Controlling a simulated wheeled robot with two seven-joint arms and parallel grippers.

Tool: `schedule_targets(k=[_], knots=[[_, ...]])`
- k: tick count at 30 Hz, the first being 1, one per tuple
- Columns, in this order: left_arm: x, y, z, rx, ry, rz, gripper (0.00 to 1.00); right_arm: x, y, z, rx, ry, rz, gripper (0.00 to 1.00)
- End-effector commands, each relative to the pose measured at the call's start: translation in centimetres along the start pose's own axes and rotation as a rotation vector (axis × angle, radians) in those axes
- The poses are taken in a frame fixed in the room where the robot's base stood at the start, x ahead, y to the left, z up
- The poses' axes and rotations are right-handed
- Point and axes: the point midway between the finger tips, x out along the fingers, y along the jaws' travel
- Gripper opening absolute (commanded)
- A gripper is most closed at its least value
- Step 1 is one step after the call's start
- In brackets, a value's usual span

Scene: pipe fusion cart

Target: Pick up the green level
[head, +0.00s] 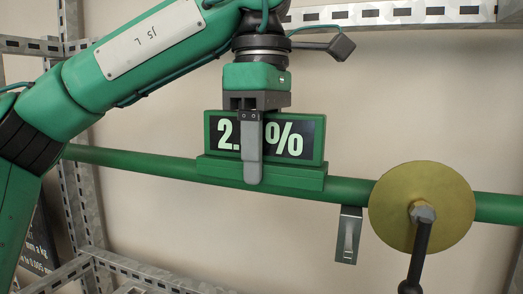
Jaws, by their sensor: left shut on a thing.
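The green level (308,157) has a black display with pale digits, partly covered, reading "2." and "%". It sits on or just at the top of a long green pipe (130,160) that crosses the view, sloping slightly down to the right. I cannot tell whether its base touches the pipe. My left gripper (252,165) comes down from above and is shut on the level. One grey finger lies across the front of the display; the other finger is hidden behind it. My right gripper is not in view.
A brass-coloured disc (395,190) with a bolt and a dark handle (418,262) stands in front of the pipe at the right. A metal bracket (347,238) hangs below the pipe. A perforated metal frame (75,205) stands at the left. A beige wall (220,245) is behind.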

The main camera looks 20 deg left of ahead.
Motion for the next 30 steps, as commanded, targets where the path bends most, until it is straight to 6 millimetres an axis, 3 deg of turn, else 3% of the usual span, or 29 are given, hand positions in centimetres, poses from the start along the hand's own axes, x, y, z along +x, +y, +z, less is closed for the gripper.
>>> schedule_targets(k=[8,21,30], knots=[[-1.6,0.0,0.0,-0.002,0.001,0.002,0.12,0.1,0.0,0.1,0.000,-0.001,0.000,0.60],[-7.5,-0.1,0.1,-0.003,0.001,0.004,0.12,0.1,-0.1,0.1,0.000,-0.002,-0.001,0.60],[-9.6,0.0,0.0,-0.001,0.000,0.001,0.12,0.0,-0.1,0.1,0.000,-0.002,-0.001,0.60]])
